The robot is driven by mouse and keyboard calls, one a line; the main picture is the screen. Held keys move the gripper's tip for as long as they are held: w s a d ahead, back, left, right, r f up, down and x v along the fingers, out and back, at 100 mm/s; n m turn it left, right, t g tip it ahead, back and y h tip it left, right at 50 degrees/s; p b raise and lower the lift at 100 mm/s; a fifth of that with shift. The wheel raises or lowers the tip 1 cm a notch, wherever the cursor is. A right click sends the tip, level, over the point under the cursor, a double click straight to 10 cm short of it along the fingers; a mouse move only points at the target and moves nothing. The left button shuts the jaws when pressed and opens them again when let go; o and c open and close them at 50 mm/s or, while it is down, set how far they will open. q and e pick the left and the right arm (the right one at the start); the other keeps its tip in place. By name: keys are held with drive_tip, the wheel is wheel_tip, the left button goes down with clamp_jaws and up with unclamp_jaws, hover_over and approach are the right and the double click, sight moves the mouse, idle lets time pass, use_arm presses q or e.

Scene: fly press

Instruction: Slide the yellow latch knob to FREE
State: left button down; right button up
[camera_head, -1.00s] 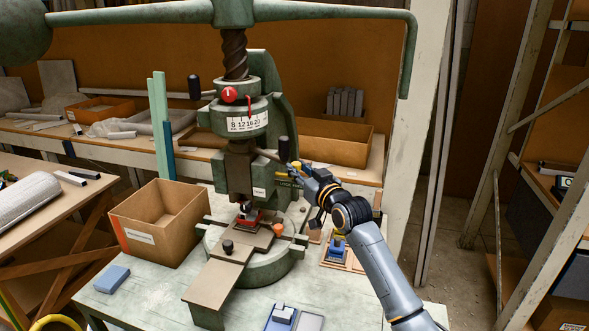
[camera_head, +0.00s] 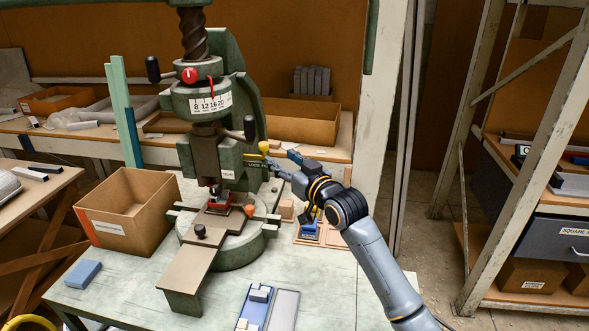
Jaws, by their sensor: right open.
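The green fly press (camera_head: 240,125) stands on the bench with its screw upright. The yellow latch knob (camera_head: 264,147) sticks out at the right side of the press, by a small plate whose lettering is too small to read fully. My right gripper (camera_head: 272,162) is open, just right of and slightly below the knob, with its fingers pointing left toward the press. I cannot tell whether a finger touches the knob. My left gripper is not in view.
A cardboard box (camera_head: 128,208) stands left of the press. A blue block (camera_head: 82,274) lies at the bench's front left. A blue tray (camera_head: 252,313) and a grey tray (camera_head: 284,308) lie in front. A black-knobbed lever (camera_head: 249,128) juts out close above my right gripper.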

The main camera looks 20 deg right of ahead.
drive_tip(key=s, duration=0.2)
drive_tip(key=s+d, duration=0.1)
drive_tip(key=s, duration=0.2)
idle(0.4)
